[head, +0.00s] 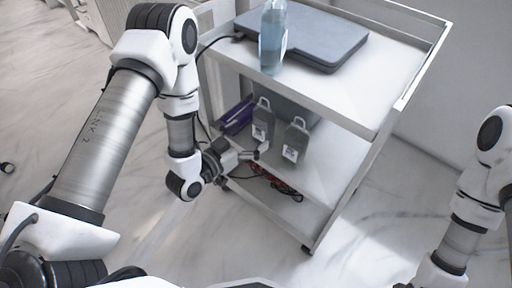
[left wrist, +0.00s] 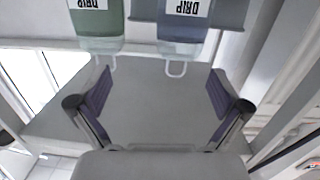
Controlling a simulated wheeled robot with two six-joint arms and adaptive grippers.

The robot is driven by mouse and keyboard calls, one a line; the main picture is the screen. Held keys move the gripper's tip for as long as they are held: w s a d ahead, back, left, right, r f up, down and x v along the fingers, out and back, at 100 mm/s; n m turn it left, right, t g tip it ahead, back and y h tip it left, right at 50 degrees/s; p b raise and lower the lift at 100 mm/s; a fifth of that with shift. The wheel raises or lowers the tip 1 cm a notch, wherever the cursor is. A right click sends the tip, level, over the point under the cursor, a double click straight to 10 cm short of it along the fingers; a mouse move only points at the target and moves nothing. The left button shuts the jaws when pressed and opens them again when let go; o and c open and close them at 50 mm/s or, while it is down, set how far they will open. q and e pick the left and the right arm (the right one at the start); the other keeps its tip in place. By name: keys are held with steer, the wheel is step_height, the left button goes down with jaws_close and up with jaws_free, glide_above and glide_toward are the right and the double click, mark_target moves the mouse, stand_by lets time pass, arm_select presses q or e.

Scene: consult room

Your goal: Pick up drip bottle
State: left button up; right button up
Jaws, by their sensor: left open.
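Two grey drip bottles with white labels and hanging loops stand side by side on the middle shelf of the white cart: a left one (head: 262,128) and a right one (head: 295,144). In the left wrist view two drip bottles appear upside down at the top edge, one greenish (left wrist: 97,22) and one grey-blue (left wrist: 188,30), their loops pointing down the picture. My left gripper (head: 258,153) is at the shelf's front left, close to the bottles. Its two purple-padded fingers (left wrist: 160,88) are spread, with nothing between them. My right gripper is out of view.
The cart's top shelf (head: 340,93) carries a clear blue bottle (head: 272,38) and a flat grey device (head: 318,42). A purple box (head: 236,117) sits left of the bottles. Red and black cables (head: 275,184) lie on the lower shelf. Marble floor (head: 180,245) is open in front.

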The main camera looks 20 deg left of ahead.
arm_select(q)
steer(key=t+b, duration=0.1)
steer(key=b, duration=0.5)
glide_toward(259, 129)
steer(key=w, duration=0.1)
steer(key=w+d+f, duration=0.1)
steer(key=w+d, duration=0.1)
steer(key=w, duration=0.1)
steer(key=shift+f, duration=0.2)
steer(key=shift+w+d+r, duration=0.15)
steer(key=shift+w+d, duration=0.05)
steer(key=b+x, duration=0.1)
steer(key=x, duration=0.1)
steer(key=b+x, duration=0.1)
steer(key=x, duration=0.2)
steer(key=r+x, duration=0.1)
steer(key=x, duration=0.1)
steer(key=shift+w+a+b, duration=0.3)
steer(key=shift+b, duration=0.1)
steer(key=c, duration=1.4)
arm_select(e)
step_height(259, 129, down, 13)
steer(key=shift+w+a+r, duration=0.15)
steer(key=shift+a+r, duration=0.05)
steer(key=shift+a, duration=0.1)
